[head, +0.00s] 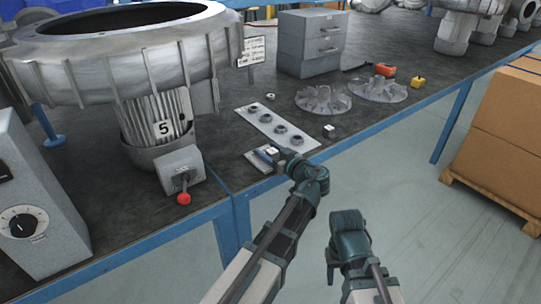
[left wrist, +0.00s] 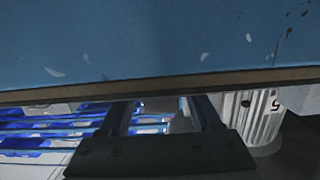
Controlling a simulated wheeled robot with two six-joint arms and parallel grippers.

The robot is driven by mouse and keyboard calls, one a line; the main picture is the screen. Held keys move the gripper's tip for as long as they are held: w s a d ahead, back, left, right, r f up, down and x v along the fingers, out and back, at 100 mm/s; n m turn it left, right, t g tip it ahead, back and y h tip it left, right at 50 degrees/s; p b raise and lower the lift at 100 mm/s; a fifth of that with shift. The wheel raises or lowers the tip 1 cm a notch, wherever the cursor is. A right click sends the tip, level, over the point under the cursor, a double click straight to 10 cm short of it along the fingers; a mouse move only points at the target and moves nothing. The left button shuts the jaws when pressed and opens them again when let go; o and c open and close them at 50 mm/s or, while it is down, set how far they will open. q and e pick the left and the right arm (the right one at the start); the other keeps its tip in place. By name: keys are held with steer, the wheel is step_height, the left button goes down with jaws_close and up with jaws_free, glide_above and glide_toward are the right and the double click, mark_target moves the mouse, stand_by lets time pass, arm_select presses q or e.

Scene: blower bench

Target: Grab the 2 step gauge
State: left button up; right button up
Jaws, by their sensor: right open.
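My left gripper (head: 279,158) is low over the front edge of the bench, beside a small grey plate (head: 257,161) with a white-topped block (head: 271,150). The gripper partly covers these pieces, and I cannot tell if it touches them. No numeral 2 is readable, so I cannot tell which piece is the step gauge. In the left wrist view the left fingers (left wrist: 163,113) stand apart, with no clearly held object between them. My right gripper (head: 333,268) is open and empty, in front of the bench over the floor.
A pale plate with several dark rings (head: 268,118) lies behind the left gripper. Two finned impellers (head: 323,99) and a grey drawer box (head: 311,42) stand beyond. A large blower housing (head: 135,60) and a red-knobbed lever box (head: 181,170) stand left. Cartons (head: 510,110) are right.

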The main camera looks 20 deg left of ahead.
arm_select(q)
jaws_close()
steer(key=shift+r, duration=0.15)
arm_select(e)
steer(key=shift+r, duration=0.15)
